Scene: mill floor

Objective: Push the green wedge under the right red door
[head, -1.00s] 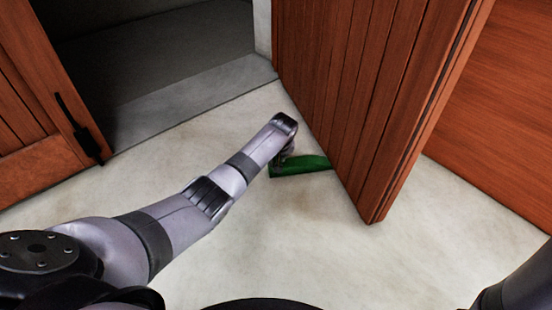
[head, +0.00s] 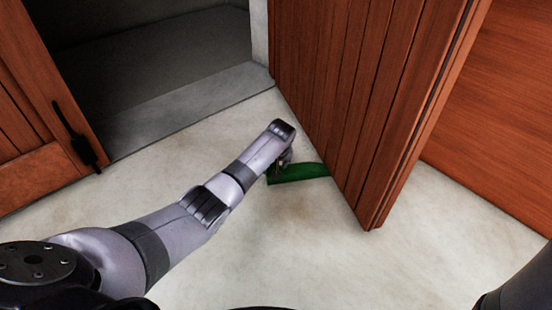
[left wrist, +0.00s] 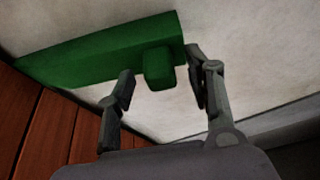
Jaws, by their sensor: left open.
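The green wedge (head: 302,173) lies on the pale floor, its right end at the bottom edge of the right red door (head: 355,110). From the head I cannot tell how far it reaches under the door. My left gripper (head: 284,163) is low at the wedge's left end, partly hidden by my arm. In the left wrist view the wedge (left wrist: 100,50) has a small green knob (left wrist: 158,68). My left gripper (left wrist: 158,84) is open there, one finger on each side of the knob. My right gripper is not in view.
The left red door (head: 40,110) with a black handle (head: 77,137) stands at the left. A dark doorway with a grey sill (head: 190,108) lies between the doors. A red wooden wall (head: 500,110) is at the right. The floor in front is clear.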

